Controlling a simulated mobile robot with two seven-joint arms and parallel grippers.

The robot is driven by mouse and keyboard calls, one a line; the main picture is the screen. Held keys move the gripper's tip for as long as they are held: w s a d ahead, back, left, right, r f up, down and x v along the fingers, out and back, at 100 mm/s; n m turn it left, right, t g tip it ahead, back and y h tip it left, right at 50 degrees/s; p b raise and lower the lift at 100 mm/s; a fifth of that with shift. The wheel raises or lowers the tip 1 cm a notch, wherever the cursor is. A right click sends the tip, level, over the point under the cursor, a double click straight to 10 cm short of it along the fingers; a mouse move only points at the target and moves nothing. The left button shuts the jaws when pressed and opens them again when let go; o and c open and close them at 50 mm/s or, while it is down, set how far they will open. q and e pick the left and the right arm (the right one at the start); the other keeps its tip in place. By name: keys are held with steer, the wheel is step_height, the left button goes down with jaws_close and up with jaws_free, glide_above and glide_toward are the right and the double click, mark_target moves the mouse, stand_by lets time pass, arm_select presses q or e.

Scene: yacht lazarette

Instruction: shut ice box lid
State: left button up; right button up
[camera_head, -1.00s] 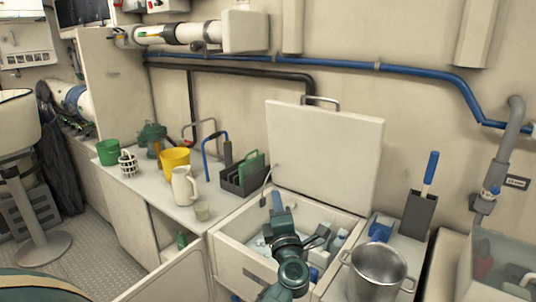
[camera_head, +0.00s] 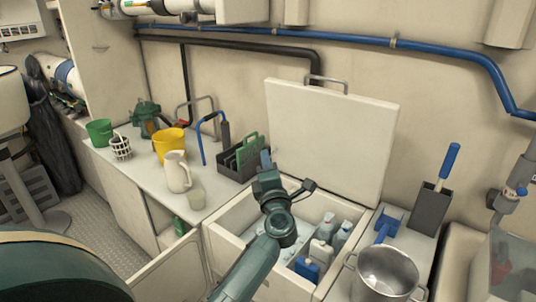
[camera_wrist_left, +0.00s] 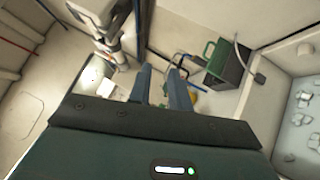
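The ice box lid (camera_head: 330,135) is a flat white panel, standing open and tilted back towards the wall, with a grey bar handle (camera_head: 326,79) on its top edge. The ice box (camera_head: 235,243) below it is open. Ice and several bottles (camera_head: 322,238) show inside. My left gripper (camera_head: 265,160) is above the left part of the box, in front of the lid's lower left corner, apart from the handle. In the left wrist view its two fingers (camera_wrist_left: 160,75) are spread with nothing between them. Ice shows at that view's right edge. My right gripper is not in view.
A dark caddy (camera_head: 238,160) stands left of the box, near my gripper. A steel pot (camera_head: 388,274) and a blue-handled tool in a holder (camera_head: 430,208) are at the right.

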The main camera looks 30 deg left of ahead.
arm_select(q)
steer(key=shift+w+a+r, duration=0.1)
steer(key=shift+w+a, duration=0.15)
jaws_close()
stand_by(0.8)
steer(key=shift+c, duration=1.9)
jaws_free()
steer(key=o, duration=0.4)
